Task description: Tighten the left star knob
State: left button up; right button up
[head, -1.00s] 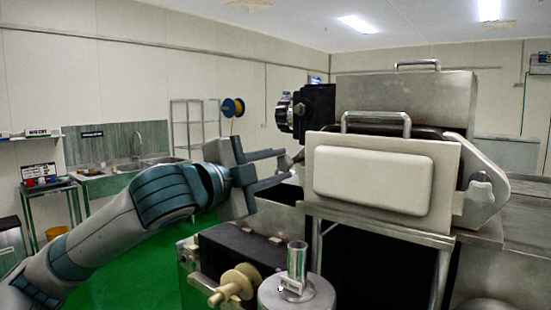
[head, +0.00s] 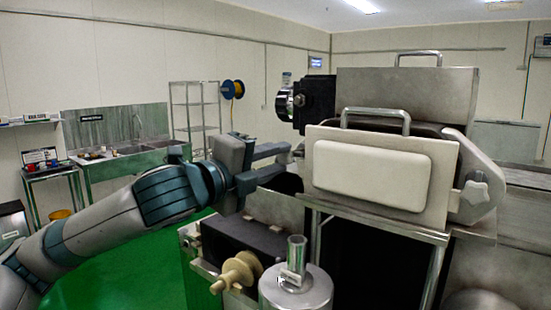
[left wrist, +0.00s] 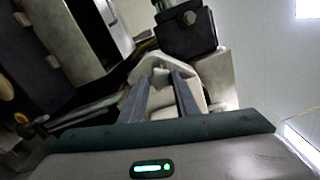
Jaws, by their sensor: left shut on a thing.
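My left gripper (head: 283,159) is at the left side of the machine, with its two fingers pointing right at the left star knob (head: 298,156). In the head view only a small pale part of that knob shows past the fingertips. In the left wrist view the dark fingers of the gripper (left wrist: 162,85) are shut on the pale knob, which is largely hidden between them. The white machine cover (head: 372,172) is just right of the knob. My right gripper is not in view.
A matching star knob (head: 476,191) is on the machine's right side. A black motor block (head: 318,100) sits above my left gripper. Below it are a cream spool-shaped part (head: 238,272) and a metal cylinder (head: 296,290). Green floor (head: 130,265) is clear at the left.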

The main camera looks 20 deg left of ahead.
pick_arm(q)
jog(key=o, duration=1)
jog(key=shift+o, duration=0.2)
pick_arm(e)
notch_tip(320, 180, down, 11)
jog(key=b, duration=1.1)
pick_arm(q)
jog(key=b+v, duration=0.1)
jog(key=v, duration=1.6)
jog(key=shift+s, duration=0.2)
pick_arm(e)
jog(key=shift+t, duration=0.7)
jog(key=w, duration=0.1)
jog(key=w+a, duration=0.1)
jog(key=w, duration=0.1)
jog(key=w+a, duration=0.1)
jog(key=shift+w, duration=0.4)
pick_arm(q)
jog(key=shift+a, duration=0.1)
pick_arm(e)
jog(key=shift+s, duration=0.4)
